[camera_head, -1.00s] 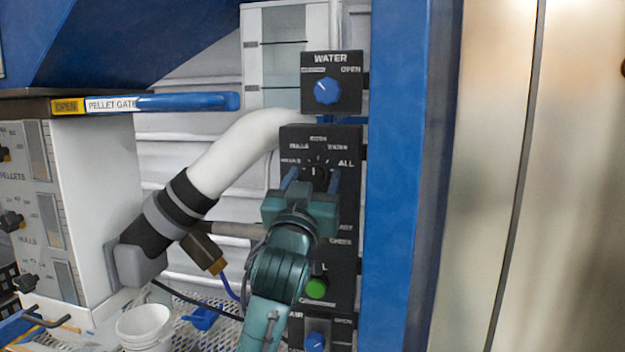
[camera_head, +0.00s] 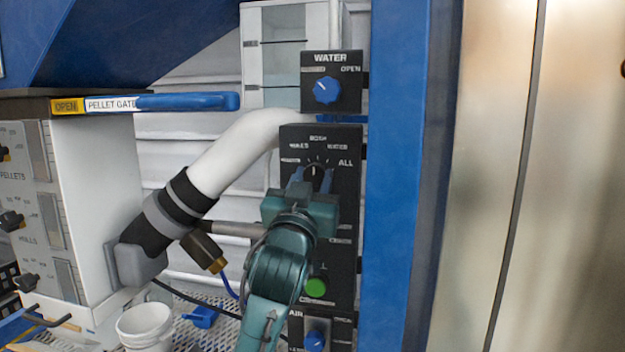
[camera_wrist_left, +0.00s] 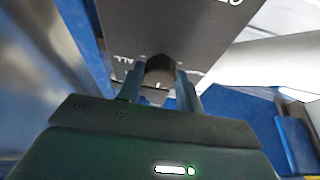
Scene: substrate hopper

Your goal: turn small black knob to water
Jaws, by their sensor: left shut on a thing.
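The small black knob (camera_head: 314,171) is on the black selector panel (camera_head: 345,200), under labels that include WATER and ALL. The knob's pointer mark seems to point about straight up, though it is small in the picture. My left gripper (camera_head: 312,180) is shut on the knob, with one blue finger on each side of it. In the left wrist view the round knob (camera_wrist_left: 160,69) sits between the two fingers. The gripper body hides the middle of the panel. My right gripper is in neither view.
A WATER panel with a blue knob (camera_head: 327,89) is just above. A green button (camera_head: 316,287) and another blue knob (camera_head: 315,341) are below. A white pipe (camera_head: 232,152) runs to the left, and a blue post (camera_head: 400,180) stands close on the right.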

